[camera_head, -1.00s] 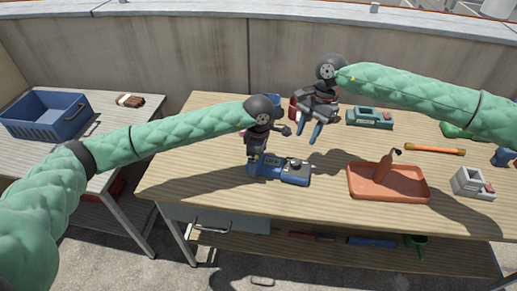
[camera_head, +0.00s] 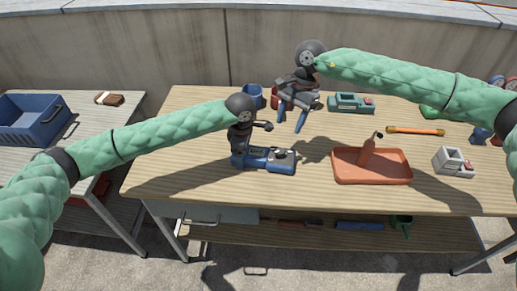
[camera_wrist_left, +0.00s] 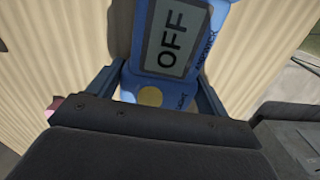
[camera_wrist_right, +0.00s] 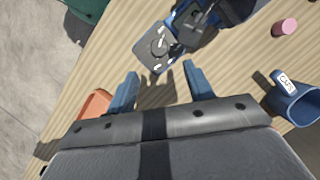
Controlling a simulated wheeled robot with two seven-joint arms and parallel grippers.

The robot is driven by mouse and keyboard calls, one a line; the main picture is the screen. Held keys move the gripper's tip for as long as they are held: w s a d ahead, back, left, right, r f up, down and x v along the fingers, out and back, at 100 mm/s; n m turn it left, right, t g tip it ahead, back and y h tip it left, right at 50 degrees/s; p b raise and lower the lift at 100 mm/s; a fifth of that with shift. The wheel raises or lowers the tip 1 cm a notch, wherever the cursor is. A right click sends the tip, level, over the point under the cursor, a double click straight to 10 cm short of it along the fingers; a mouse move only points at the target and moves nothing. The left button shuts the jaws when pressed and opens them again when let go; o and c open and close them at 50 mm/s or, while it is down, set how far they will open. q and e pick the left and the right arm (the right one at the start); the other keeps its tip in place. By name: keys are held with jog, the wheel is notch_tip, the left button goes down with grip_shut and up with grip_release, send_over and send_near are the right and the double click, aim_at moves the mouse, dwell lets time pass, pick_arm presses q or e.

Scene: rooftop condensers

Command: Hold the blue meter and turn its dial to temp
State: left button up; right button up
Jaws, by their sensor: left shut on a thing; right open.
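The blue meter (camera_head: 280,163) lies on the wooden workbench. My left gripper (camera_head: 238,158) is shut on its left end. In the left wrist view, the meter's grey screen (camera_wrist_left: 172,38) reads OFF, between the gripper fingers. In the right wrist view, the round dial (camera_wrist_right: 160,45) shows on the meter's grey face, with small marks around it too small to read. My right gripper (camera_head: 288,127) is open and empty, above the bench behind the meter. In its own view, its two blue fingers (camera_wrist_right: 160,76) are apart, pointing toward the dial end without touching it.
A blue cup (camera_wrist_right: 298,108) labelled CAPS and a pink piece (camera_wrist_right: 285,27) stand near my right gripper. An orange tray (camera_head: 345,177) is right of the meter; a green device (camera_head: 350,103) is behind. Bare bench lies in front.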

aim_at(281, 150)
jog(key=s+f+m, duration=0.1)
jog(key=f, duration=0.2)
jog(key=a+f+m, duration=0.1)
jog(key=f, duration=0.2)
jog(key=s+f+y, duration=0.1)
jog(key=f, duration=0.2)
jog(key=shift+s+a+m+t, duration=0.3)
jog(key=shift+a+m, duration=0.05)
jog(key=shift+m, duration=0.05)
dwell(0.5)
jog(key=c, duration=1)
